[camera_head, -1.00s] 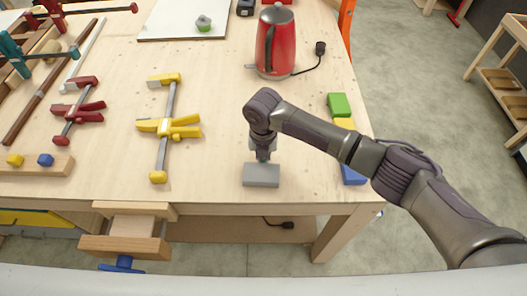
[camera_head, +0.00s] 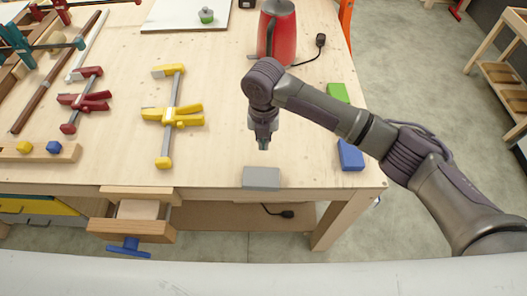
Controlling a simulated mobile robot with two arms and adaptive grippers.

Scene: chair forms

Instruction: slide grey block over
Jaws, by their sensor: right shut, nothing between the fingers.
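The grey block (camera_head: 261,179) lies flat near the front edge of the wooden workbench (camera_head: 215,160). My right gripper (camera_head: 263,147) points down above and behind the block, apart from it. Its fingers are shut and empty. My left gripper does not show.
A yellow clamp (camera_head: 172,117) lies left of the block, with red clamps (camera_head: 84,100) beyond. A blue block (camera_head: 350,156) and a green block (camera_head: 338,92) lie to the right, partly near my arm. A red kettle (camera_head: 277,32) stands behind. An open drawer (camera_head: 132,228) juts out at the front.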

